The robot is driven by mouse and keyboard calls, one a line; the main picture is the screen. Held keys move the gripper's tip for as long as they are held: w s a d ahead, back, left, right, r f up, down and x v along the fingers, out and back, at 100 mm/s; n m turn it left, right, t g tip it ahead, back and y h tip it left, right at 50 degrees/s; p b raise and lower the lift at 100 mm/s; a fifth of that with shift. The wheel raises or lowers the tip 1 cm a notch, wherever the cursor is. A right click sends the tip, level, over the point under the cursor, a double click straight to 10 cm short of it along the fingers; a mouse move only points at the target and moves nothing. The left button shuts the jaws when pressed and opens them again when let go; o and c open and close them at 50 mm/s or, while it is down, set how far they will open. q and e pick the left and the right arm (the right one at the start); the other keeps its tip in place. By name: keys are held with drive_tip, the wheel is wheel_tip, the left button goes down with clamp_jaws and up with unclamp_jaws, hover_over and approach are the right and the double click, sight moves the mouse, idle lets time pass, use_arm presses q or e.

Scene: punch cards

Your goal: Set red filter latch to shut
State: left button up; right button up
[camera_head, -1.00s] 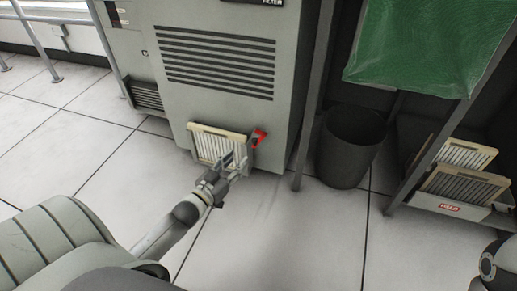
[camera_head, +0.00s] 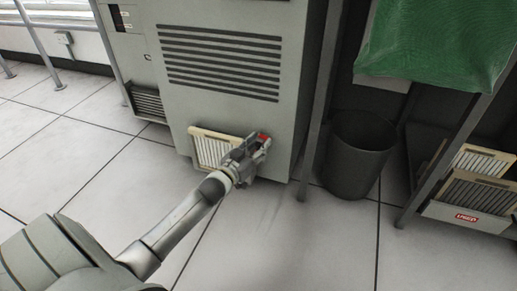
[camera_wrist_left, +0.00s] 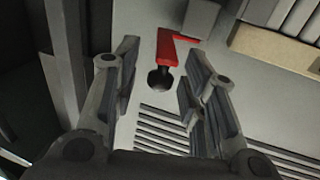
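The red filter latch (camera_wrist_left: 166,50) shows in the left wrist view as a red bent lever with a dark round knob. In the head view a bit of the red latch (camera_head: 263,138) shows at my left gripper (camera_head: 257,150), which hides the rest. In the left wrist view my left gripper (camera_wrist_left: 160,92) is open, one finger on each side of the latch and knob, with gaps on both sides. The cream-framed filter (camera_head: 209,148) sits in the cabinet's low front, left of the latch. My right gripper is not in view.
The grey cabinet (camera_head: 222,105) with vent slots stands ahead. A dark bin (camera_head: 357,155) and a post (camera_head: 318,110) are to its right. A rack at the far right holds used filters (camera_head: 475,190). The tiled floor (camera_head: 275,240) in front is clear.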

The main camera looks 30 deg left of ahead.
use_arm(q)
drive_tip(key=shift+w, duration=0.15)
clamp_jaws()
